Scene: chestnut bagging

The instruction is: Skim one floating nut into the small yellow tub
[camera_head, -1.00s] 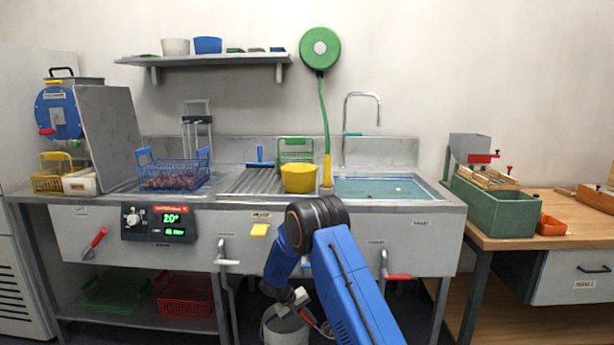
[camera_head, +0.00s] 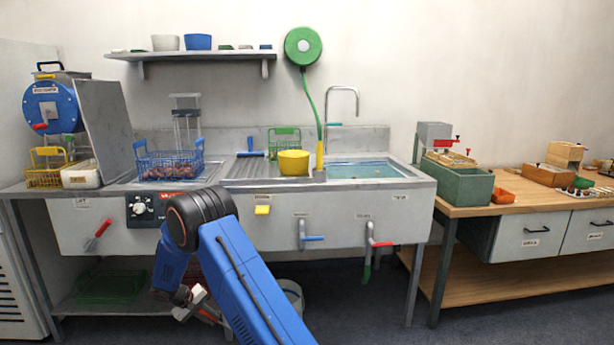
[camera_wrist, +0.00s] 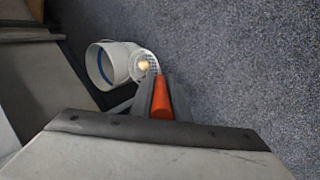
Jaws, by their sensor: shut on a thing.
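My gripper (camera_wrist: 160,96) is shut on the orange handle (camera_wrist: 161,103) of a skimmer. The skimmer's pale mesh bowl (camera_wrist: 137,62) shows past the fingertips, with a small tan nut-like thing (camera_wrist: 145,65) in or behind it. In the head view my gripper (camera_head: 193,303) hangs low in front of the sink unit, and the skimmer is hard to make out. The yellow tub (camera_head: 293,162) stands on the ridged drainboard, left of the water basin (camera_head: 362,170). I cannot make out any nut on the water.
A white bucket (camera_wrist: 104,66) is on the floor near the skimmer; it is partly hidden behind my arm in the head view (camera_head: 292,295). A blue basket of chestnuts (camera_head: 168,166) stands left of the drainboard. A wooden bench (camera_head: 480,207) with a green bin (camera_head: 456,184) is at right.

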